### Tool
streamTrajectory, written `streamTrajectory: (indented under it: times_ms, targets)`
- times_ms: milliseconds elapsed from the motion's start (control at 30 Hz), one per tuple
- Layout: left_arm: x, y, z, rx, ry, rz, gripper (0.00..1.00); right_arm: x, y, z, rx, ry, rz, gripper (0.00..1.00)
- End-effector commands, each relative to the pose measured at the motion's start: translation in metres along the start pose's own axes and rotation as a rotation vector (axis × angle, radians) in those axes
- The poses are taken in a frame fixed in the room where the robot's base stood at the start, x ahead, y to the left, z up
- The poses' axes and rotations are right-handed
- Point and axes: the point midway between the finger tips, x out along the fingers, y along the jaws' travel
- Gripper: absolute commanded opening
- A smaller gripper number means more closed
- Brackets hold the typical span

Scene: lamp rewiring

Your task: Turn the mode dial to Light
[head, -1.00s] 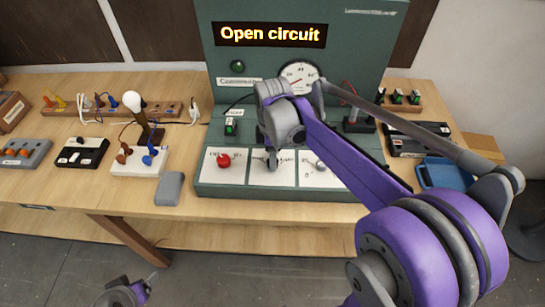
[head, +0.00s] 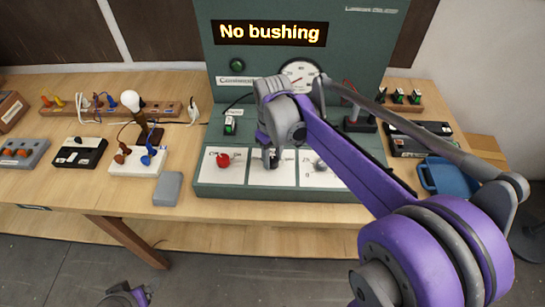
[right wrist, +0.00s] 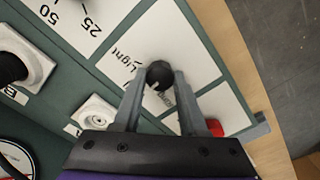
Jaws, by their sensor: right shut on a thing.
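The mode dial (right wrist: 158,73) is a dark round knob on a white plate, with the printed word "Light" (right wrist: 122,58) beside it in the right wrist view. My right gripper (right wrist: 160,80) is shut on the dial, one finger on each side. In the head view my right gripper (head: 271,158) reaches down to the middle white plate (head: 258,178) of the green console (head: 240,192) and mostly hides the dial. I cannot tell exactly where the dial points. The console's display (head: 270,33) reads "No bushing". My left gripper (head: 127,295) is at the bottom edge, low and away from the table.
A red knob (head: 223,160) is on the console's left plate and a grey knob (head: 320,164) on its right plate. A bulb on a stand (head: 133,105), a grey block (head: 167,189) and a blue tray (head: 441,176) are on the table around the console.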

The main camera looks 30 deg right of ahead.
Motion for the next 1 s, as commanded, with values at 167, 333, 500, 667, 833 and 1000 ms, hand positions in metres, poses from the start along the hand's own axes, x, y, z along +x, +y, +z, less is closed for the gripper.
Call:
streamTrajectory:
  times_ms: [167,333,500,667,833,1000]
  targets:
    - [0.0016,0.0,0.0018,0.0,-0.002,0.0,0.78,-0.0001,0.0004,0.0001,0.168,0.0,0.001,0.0]
    - [0.0028,0.0,0.003,0.0,-0.003,0.0,0.78,-0.0002,0.0004,0.0001,0.329,0.0,0.001,0.0]
    - [0.0038,0.0,0.0042,0.0,-0.004,0.0,0.78,-0.0004,0.0005,0.0,0.49,0.0,0.001,0.0]
    - [0.0047,0.0,0.0051,0.0,-0.004,0.0,0.78,-0.0004,0.0005,0.0,0.642,0.0,0.001,0.0]
    - [0.0055,0.0,0.0059,0.0,-0.005,0.0,0.78,-0.0005,0.0005,0.0001,0.798,0.0,0.001,0.0]
    - [0.0062,0.0,0.0066,0.0,-0.006,0.0,0.78,-0.0005,0.0006,0.0001,0.935,0.0,0.001,0.0]
